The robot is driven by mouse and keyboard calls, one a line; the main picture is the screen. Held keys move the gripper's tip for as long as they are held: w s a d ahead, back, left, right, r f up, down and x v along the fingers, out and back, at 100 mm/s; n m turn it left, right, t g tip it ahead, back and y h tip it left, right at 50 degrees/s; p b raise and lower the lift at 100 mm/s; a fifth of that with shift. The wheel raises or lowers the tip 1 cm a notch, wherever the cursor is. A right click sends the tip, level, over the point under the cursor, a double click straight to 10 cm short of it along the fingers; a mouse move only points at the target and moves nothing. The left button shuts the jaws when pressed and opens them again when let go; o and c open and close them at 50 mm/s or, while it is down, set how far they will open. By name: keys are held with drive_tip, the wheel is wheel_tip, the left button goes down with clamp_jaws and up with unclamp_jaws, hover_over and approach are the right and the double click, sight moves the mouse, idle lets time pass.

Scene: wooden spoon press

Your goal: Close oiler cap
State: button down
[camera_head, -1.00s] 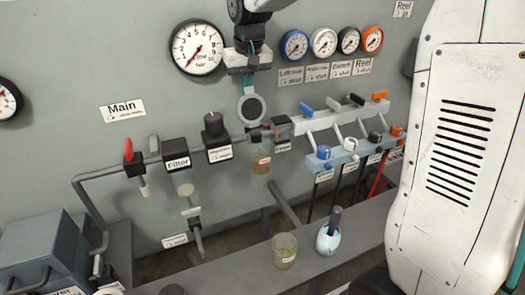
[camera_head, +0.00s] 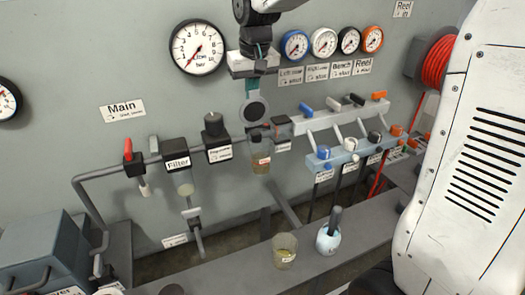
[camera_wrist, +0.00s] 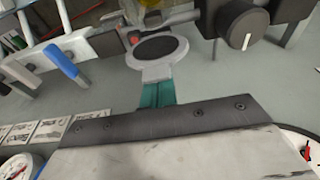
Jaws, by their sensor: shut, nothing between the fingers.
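The oiler (camera_head: 260,158) hangs on the wall pipe, a clear cup with yellowish liquid and a dark top. A round grey disc with a dark centre (camera_head: 253,111), apparently its cap, stands raised just above it. The disc also shows in the wrist view (camera_wrist: 160,48). My gripper (camera_head: 252,92) points down from above, its teal fingers shut together and empty. The fingertips, also in the wrist view (camera_wrist: 158,92), meet or overlap the disc's upper edge in the picture. I cannot tell whether they touch it.
The regulator (camera_head: 214,128) and filter (camera_head: 178,152) are close on the left. A manifold with coloured levers (camera_head: 340,155) is on the right. A glass of liquid (camera_head: 284,250) and a white pot with a dark handle (camera_head: 329,238) stand on the ledge below.

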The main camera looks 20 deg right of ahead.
drive_tip(key=s+r, duration=0.3)
drive_tip(key=r, duration=0.5)
idle(1.3)
idle(0.8)
drive_tip(key=s+d+f, duration=0.1)
drive_tip(key=s+f, duration=0.2)
drive_tip(key=s, duration=0.6)
drive_tip(key=s+d+f, duration=0.1)
drive_tip(key=s+f, duration=0.3)
drive_tip(key=s, duration=0.6)
drive_tip(key=s+d+f, duration=0.1)
drive_tip(key=s+f, duration=0.2)
drive_tip(key=s, duration=0.7)
drive_tip(key=shift+f+g, duration=0.2)
drive_tip(key=shift+g, duration=0.2)
drive_tip(key=c, duration=2.1)
unclamp_jaws()
drive_tip(key=shift+d, duration=0.1)
drive_tip(key=shift+c, duration=0.2)
